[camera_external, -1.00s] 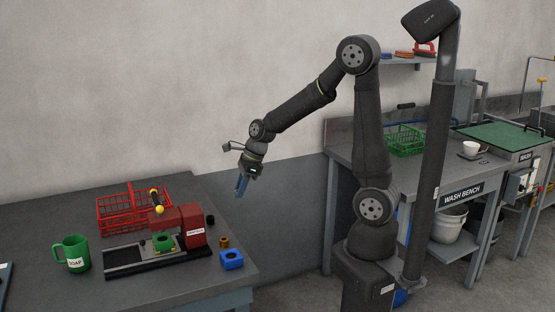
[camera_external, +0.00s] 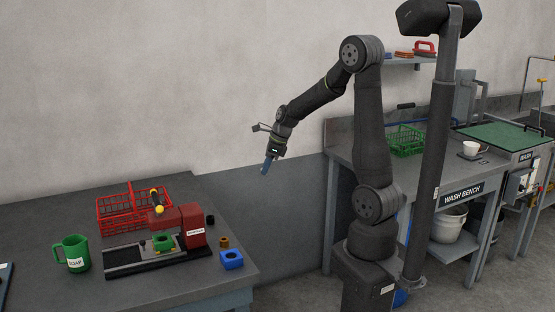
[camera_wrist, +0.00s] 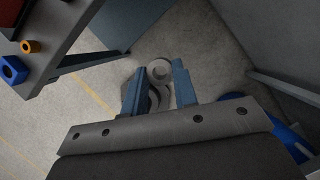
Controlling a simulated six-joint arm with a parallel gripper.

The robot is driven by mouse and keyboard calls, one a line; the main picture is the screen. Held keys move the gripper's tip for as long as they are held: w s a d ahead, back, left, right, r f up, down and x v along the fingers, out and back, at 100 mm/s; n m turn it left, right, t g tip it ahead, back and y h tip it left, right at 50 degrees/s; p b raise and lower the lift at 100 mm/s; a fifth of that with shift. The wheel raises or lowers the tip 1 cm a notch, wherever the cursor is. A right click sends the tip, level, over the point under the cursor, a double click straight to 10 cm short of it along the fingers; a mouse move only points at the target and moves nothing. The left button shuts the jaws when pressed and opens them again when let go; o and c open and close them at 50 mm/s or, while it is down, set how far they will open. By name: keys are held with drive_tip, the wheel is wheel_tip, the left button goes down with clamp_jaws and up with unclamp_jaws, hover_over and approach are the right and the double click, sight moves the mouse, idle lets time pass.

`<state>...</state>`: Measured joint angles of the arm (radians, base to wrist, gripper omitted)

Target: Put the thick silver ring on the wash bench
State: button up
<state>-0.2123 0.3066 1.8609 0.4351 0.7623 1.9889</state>
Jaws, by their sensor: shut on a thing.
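My gripper (camera_external: 268,164) hangs in the air over the gap between the left table and the wash bench, pointing down. In the wrist view its blue fingers (camera_wrist: 158,90) are closed on a grey ring, the thick silver ring (camera_wrist: 160,71), which shows between the fingertips. The ring cannot be made out in the external view. The wash bench (camera_external: 342,152) stands to the right, partly hidden behind my arm. Its label (camera_external: 463,194) is on the front edge.
The left table holds a red crate (camera_external: 134,211), a green soap mug (camera_external: 75,253), a red fixture (camera_external: 183,219), a blue block (camera_external: 232,260) and a small orange ring (camera_external: 224,242). A green basket (camera_external: 406,141) stands on the wash bench. A dark post rises before the bench.

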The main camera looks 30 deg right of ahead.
drive_tip(key=w+d+m+t+h, duration=0.1)
drive_tip(key=w+d+m, duration=0.15)
drive_tip(key=d, duration=0.75)
drive_tip(key=w+d+m, duration=0.2)
drive_tip(key=w+d, duration=0.1)
drive_tip(key=d, duration=0.7)
drive_tip(key=s+d+m+t+h, duration=0.1)
drive_tip(key=s+d+m, duration=0.25)
drive_tip(key=d, duration=1.55)
drive_tip(key=s+d+m+h, duration=0.3)
drive_tip(key=s+d+m, duration=0.4)
drive_tip(key=s+d, duration=1.9)
hover_over(411, 178)
drive_tip(key=s, duration=0.1)
drive_tip(key=shift+t, duration=0.3)
wheel_tip(411, 178, down, 7)
drive_tip(key=shift+r, duration=0.1)
drive_tip(key=shift+f, duration=2.05)
drive_tip(key=shift+f, duration=0.1)
drive_tip(key=o, duration=1)
